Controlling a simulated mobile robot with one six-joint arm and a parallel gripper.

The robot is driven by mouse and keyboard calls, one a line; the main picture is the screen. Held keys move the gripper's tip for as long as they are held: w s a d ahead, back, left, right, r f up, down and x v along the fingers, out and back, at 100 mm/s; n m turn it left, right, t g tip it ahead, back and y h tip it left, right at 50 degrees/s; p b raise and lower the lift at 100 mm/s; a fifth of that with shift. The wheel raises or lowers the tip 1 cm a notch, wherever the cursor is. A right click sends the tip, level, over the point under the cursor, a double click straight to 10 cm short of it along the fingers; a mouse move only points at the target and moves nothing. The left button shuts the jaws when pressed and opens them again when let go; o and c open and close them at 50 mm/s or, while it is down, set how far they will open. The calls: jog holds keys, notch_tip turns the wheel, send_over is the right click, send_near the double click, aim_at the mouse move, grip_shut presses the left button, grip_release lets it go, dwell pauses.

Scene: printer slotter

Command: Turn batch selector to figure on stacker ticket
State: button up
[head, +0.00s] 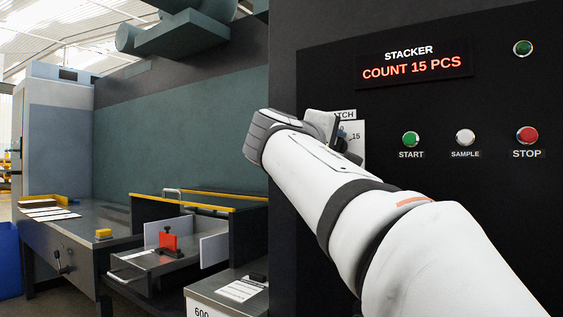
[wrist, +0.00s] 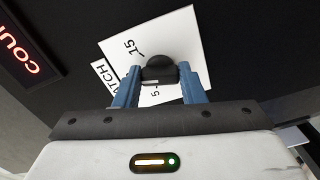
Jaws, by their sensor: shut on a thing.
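The batch selector is a black knob (wrist: 159,67) on a white dial plate (wrist: 187,30) with figures, among them 15 and 5. In the head view the plate (head: 356,130) is on the black stacker panel, mostly hidden by my arm. My gripper (wrist: 160,76) is shut on the knob, with one blue finger on each side. In the head view my gripper (head: 337,134) is at the plate. I cannot tell which figure the knob points to. The display (head: 414,67) reads STACKER, COUNT 15 PCS. A white paper (head: 240,289) lies at lower centre; its print is unreadable.
Start (head: 410,139), sample (head: 464,138) and stop (head: 527,136) buttons are right of the dial. A green lamp (head: 522,48) is above them. At left are a steel table (head: 95,236) with papers and a tray with a red block (head: 169,243).

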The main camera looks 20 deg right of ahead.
jog(key=shift+f+m+b, duration=0.2)
jog(key=shift+m+b, duration=2.7)
jog(key=shift+m, duration=1.4)
jog(key=o, duration=1)
jog(key=shift+r, duration=0.1)
jog(key=shift+a, duration=0.1)
jog(key=v, duration=0.7)
jog(key=shift+s+a+p, duration=0.25)
jog(key=shift+s+p, duration=0.05)
